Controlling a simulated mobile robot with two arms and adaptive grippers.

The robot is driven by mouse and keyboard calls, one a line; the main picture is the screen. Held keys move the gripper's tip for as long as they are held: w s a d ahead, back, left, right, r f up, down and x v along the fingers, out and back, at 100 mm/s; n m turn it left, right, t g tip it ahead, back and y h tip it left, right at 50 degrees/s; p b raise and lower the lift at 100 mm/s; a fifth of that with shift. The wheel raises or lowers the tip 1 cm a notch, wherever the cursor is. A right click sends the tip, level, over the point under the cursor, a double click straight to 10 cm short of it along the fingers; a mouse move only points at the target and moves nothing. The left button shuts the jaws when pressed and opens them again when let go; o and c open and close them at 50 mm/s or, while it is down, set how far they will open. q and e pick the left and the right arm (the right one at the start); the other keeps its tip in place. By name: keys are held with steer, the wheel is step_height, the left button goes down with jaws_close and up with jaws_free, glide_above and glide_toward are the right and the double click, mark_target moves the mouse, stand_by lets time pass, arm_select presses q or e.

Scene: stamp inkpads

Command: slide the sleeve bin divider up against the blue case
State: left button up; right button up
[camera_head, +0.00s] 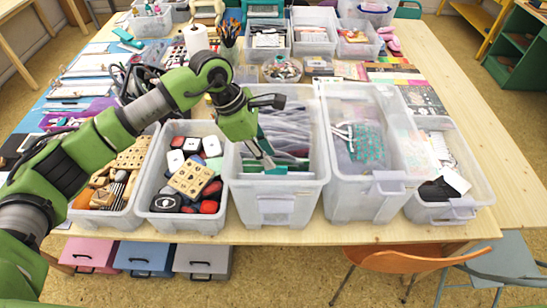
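A clear plastic bin (277,188) stands at the middle of the table's front edge, filled with a row of upright grey sleeves (290,132). My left gripper (263,148) reaches down into this bin from the left, over its left half. Narrow teal-green parts show beside the gripper's tip, among the front sleeves. I cannot tell whether they are the divider or gripper parts. The fingertips are too small and covered to show whether they are open or shut. I cannot make out a blue case for certain in this bin. My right gripper is not in view.
A bin of stamps and inkpads (183,222) stands left of the sleeve bin. A taller clear bin (352,203) stands close on its right, with another bin (458,212) beyond. More containers fill the back. The right side of the table (490,130) is clear.

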arm_select(q)
steer(key=shift+p+x, duration=0.6)
steer(key=shift+x, duration=1.7)
steer(key=shift+c, duration=0.3)
jaws_close()
steer(key=w+b, duration=0.4)
steer(key=b, duration=0.1)
steer(key=shift+w+r, duration=0.1)
steer(key=shift+w, duration=0.25)
